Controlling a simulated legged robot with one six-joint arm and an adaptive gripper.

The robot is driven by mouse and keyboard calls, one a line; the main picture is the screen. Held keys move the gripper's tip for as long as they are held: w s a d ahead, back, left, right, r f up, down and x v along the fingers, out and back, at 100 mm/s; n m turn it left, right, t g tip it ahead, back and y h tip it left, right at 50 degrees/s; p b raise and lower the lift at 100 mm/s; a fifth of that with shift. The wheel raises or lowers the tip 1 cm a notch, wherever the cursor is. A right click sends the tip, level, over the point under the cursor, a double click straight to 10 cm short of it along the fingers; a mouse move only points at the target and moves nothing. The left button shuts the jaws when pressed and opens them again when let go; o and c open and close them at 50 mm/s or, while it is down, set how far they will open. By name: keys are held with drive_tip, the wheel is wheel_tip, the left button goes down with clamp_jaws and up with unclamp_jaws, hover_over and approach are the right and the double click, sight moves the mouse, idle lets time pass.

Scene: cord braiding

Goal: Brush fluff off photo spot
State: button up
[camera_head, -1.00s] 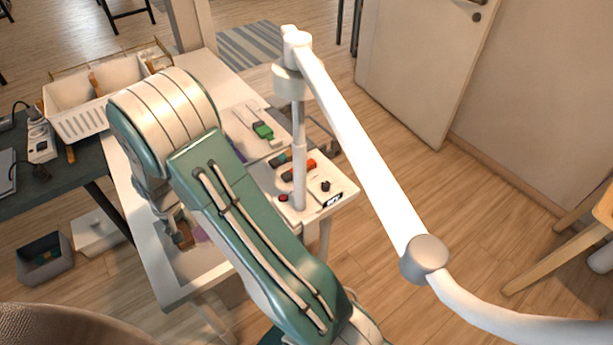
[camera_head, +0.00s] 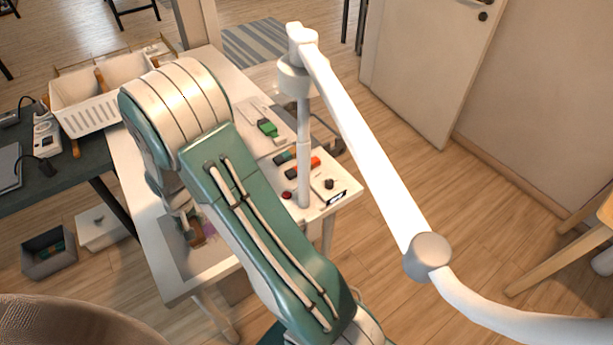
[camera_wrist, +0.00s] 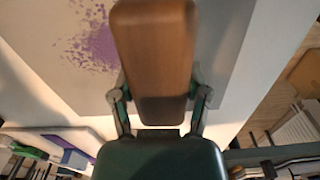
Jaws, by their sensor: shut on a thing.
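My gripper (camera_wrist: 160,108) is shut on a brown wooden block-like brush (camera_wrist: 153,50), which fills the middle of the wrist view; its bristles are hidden. In the head view the brush (camera_head: 195,236) shows small beside my arm, low over the table's left front part. A patch of purple fluff (camera_wrist: 98,42) lies on a grey mat (camera_wrist: 45,50), left of the brush in the wrist view. I cannot tell whether the brush touches the mat.
A white basket (camera_head: 88,112) stands at the back left of the white table (camera_head: 122,165). A grey bin (camera_head: 48,255) is on the floor.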

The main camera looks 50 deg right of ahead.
drive_tip(key=shift+s+d+r, duration=0.1)
drive_tip(key=shift+s+d, duration=0.15)
drive_tip(key=shift+d, duration=0.65)
drive_tip(key=shift+s+d+f, duration=0.1)
drive_tip(key=shift+s+d, duration=0.1)
drive_tip(key=shift+d, duration=0.65)
drive_tip(key=shift+s+d+r, duration=0.1)
drive_tip(key=shift+s+d, duration=0.15)
drive_tip(key=shift+d, duration=0.65)
drive_tip(key=shift+s+d, duration=0.25)
drive_tip(key=shift+d, duration=0.7)
drive_tip(key=shift+s+d, duration=0.2)
drive_tip(key=shift+d, duration=0.7)
drive_tip(key=shift+s+a, duration=0.15)
drive_tip(key=shift+s, duration=0.55)
drive_tip(key=shift+w+a+f, duration=0.1)
drive_tip(key=shift+w+a, duration=0.05)
drive_tip(key=shift+a, duration=0.55)
drive_tip(key=shift+w+a+f, duration=0.1)
drive_tip(key=shift+w+a, duration=0.1)
drive_tip(key=shift+a, duration=0.55)
drive_tip(key=shift+w+a+f, duration=0.1)
drive_tip(key=shift+w+a, duration=0.05)
drive_tip(key=shift+a, duration=0.55)
